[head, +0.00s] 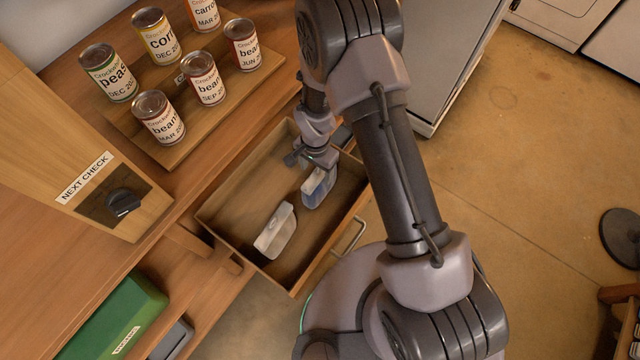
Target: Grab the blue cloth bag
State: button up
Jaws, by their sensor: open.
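A small blue bag (319,193) with a pale upper part lies in the open wooden drawer (213,222), toward its right side. A whitish bag (275,232) lies in the same drawer, to the lower left of the blue one. My gripper (312,160) points down over the drawer, at the upper end of the blue bag. It is open, with nothing seen held in it. The gripper and wrist hide part of the blue bag's upper end. I cannot tell whether the fingers touch the bag.
The drawer walls surround both bags, with a metal handle (350,237) on the front. Several labelled cans (158,118) stand on a wooden board (172,156) at upper left. A box with a dial (122,203) and a green box (117,316) are at left. Floor is open at right.

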jog(key=f+b, duration=0.1)
jog(key=f, duration=0.1)
jog(key=d+f+b, duration=0.1)
jog(key=f, duration=0.2)
jog(key=shift+f+b, duration=0.25)
jog(key=shift+b, duration=0.15)
jog(key=shift+r, duration=0.15)
jog(key=c, duration=1.4)
grip_shut()
jog(key=shift+w+r, duration=0.1)
jog(key=shift+r, duration=0.05)
